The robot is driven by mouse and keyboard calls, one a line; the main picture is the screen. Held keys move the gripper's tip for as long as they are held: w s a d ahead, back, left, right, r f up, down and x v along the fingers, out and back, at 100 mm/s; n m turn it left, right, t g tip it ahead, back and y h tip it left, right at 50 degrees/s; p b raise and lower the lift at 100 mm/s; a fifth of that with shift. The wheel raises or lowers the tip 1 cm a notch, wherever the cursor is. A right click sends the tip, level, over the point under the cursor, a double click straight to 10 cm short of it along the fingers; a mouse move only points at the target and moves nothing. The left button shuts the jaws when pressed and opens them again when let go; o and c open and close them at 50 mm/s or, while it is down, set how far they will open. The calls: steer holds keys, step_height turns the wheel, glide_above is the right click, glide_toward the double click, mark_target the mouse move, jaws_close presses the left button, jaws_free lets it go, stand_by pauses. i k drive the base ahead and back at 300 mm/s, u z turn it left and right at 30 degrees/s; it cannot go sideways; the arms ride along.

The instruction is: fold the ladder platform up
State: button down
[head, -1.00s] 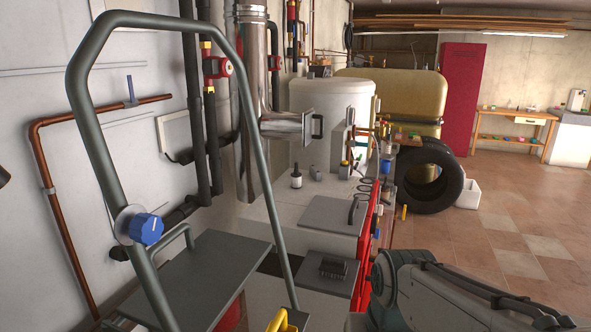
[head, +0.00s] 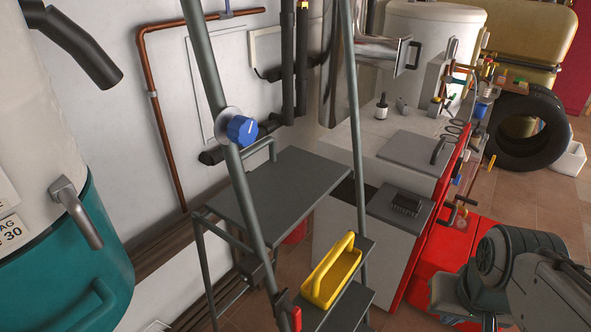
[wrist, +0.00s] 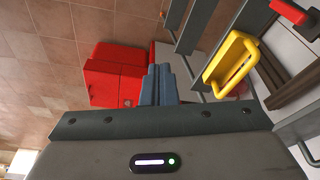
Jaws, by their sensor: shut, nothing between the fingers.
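The ladder platform (head: 285,195) is a dark grey flat panel. In the head view it lies roughly level between the ladder's grey tube rails (head: 232,170), with a handle bar at its back left edge. A yellow carrier (head: 333,272) sits on a ladder step below the platform, and it also shows in the wrist view (wrist: 232,62). My gripper (wrist: 163,72) is shut and empty in the wrist view, apart from the ladder and left of the yellow carrier. In the head view my arm shows at the lower right, and the gripper tips cannot be made out.
A blue knob (head: 241,130) shows at the near ladder rail. A teal and white tank (head: 75,240) stands left. A red and grey boiler (head: 400,210) stands behind the ladder, with red parts low beside my arm. Tiled floor (wrist: 45,60) lies clear left in the wrist view.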

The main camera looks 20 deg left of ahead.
mark_target(287, 187)
steer(key=k, duration=1.65)
steer(key=u, duration=0.65)
steer(key=i, duration=1.6)
steer(key=z, duration=0.65)
